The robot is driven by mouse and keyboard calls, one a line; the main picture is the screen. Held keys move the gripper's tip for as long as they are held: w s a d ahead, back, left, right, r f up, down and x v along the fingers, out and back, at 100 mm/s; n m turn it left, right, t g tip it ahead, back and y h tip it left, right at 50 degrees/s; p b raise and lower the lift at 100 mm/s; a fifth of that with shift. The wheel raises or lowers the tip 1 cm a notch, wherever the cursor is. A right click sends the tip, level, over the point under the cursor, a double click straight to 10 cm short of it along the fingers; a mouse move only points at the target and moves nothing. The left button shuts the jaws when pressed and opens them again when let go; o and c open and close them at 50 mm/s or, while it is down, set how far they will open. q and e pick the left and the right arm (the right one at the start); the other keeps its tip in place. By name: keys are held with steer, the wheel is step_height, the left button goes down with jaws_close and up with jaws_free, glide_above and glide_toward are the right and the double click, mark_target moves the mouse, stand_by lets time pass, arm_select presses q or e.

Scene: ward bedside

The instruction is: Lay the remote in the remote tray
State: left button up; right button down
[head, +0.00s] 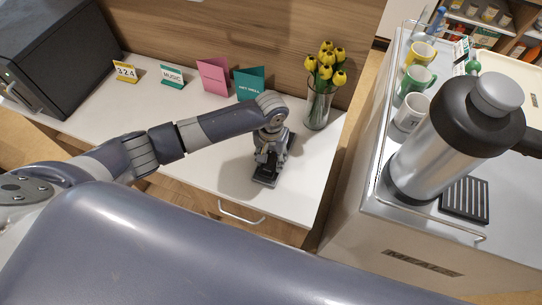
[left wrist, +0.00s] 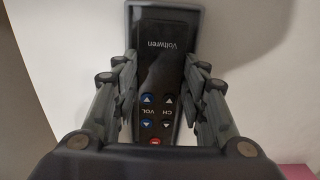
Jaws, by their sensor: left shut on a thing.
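The black remote (left wrist: 163,45) shows in the left wrist view, with blue, black and red buttons and its face toward the camera. My left gripper (left wrist: 160,78) is shut on it, one finger at each long side. In the head view my left gripper (head: 267,170) points down at the front right of the white bedside top, and the dark remote (head: 264,181) shows at its tips. A grey rim (left wrist: 127,18), seemingly the remote tray's, borders the remote's far end. I cannot tell whether the remote touches the tray floor. My right gripper is not in view.
A glass vase with yellow tulips (head: 318,105) stands close behind and right of my left gripper. Several folded cards, such as the pink one (head: 213,76), line the back. A dark cabinet (head: 55,50) is at left. A trolley with a steel jug (head: 445,140) is at right.

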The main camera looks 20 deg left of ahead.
arm_select(q)
steer(key=shift+f, duration=0.2)
steer(key=o, duration=1.2)
steer(key=shift+r, duration=0.15)
step_height(320, 180, up, 12)
